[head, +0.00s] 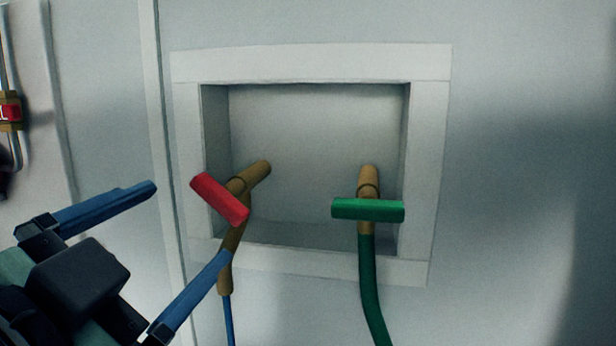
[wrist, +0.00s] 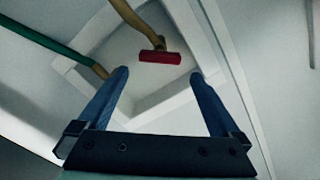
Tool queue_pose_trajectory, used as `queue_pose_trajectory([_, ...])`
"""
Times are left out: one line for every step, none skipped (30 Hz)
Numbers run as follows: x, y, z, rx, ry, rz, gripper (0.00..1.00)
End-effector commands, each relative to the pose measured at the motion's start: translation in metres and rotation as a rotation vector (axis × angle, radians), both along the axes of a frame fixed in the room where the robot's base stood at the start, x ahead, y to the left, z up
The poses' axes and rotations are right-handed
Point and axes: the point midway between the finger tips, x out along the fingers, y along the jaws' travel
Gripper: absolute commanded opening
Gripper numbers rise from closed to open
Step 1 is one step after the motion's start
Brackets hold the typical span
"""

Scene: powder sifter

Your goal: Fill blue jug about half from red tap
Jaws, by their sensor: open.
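The red tap has a red bar handle (head: 220,198) on a brass body, slanting down to the right in the head view. A thin blue line (head: 229,320) hangs below its brass spout; I cannot tell whether it is water or a hose. My gripper (head: 188,222) is open and empty, its two blue fingers pointing at the handle from the lower left. One finger overlaps the spout in the head view. In the wrist view the handle (wrist: 160,57) lies just beyond the fingertips, centred in the gap and apart from both. The blue jug is in neither view.
The taps sit in a recessed wall box with a pale frame (head: 430,170). To the right is a second tap with a green handle (head: 367,210) and a green hose (head: 370,290) running down. A labelled pipe fitting (head: 10,111) is at the far left.

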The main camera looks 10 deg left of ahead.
Motion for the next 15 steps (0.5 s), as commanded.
queue_pose_trajectory([0.007,-0.001,0.001,-0.002,0.002,-0.002,1.00])
queue_pose_trajectory([0.011,-0.001,0.001,-0.003,0.003,-0.004,1.00])
queue_pose_trajectory([0.019,-0.002,0.001,-0.003,0.004,-0.005,1.00])
queue_pose_trajectory([0.025,-0.003,0.001,-0.002,0.005,-0.005,1.00])
queue_pose_trajectory([0.031,-0.002,0.002,-0.004,0.004,-0.005,1.00])
queue_pose_trajectory([0.040,-0.003,0.002,-0.004,0.005,-0.005,1.00])
queue_pose_trajectory([0.046,-0.003,0.002,-0.003,0.005,-0.005,1.00])
queue_pose_trajectory([0.053,-0.004,0.003,-0.002,0.005,-0.005,1.00])
queue_pose_trajectory([0.062,-0.004,0.003,-0.002,0.005,-0.005,1.00])
queue_pose_trajectory([0.068,-0.004,0.003,-0.003,0.005,-0.004,1.00])
queue_pose_trajectory([0.074,-0.005,0.002,-0.002,0.005,-0.005,1.00])
queue_pose_trajectory([0.082,-0.005,0.003,-0.002,0.005,-0.005,1.00])
queue_pose_trajectory([0.087,-0.005,0.003,-0.001,0.004,-0.003,1.00])
queue_pose_trajectory([0.092,-0.005,0.002,-0.001,0.005,-0.004,1.00])
queue_pose_trajectory([0.098,-0.005,0.002,-0.001,0.004,-0.003,1.00])
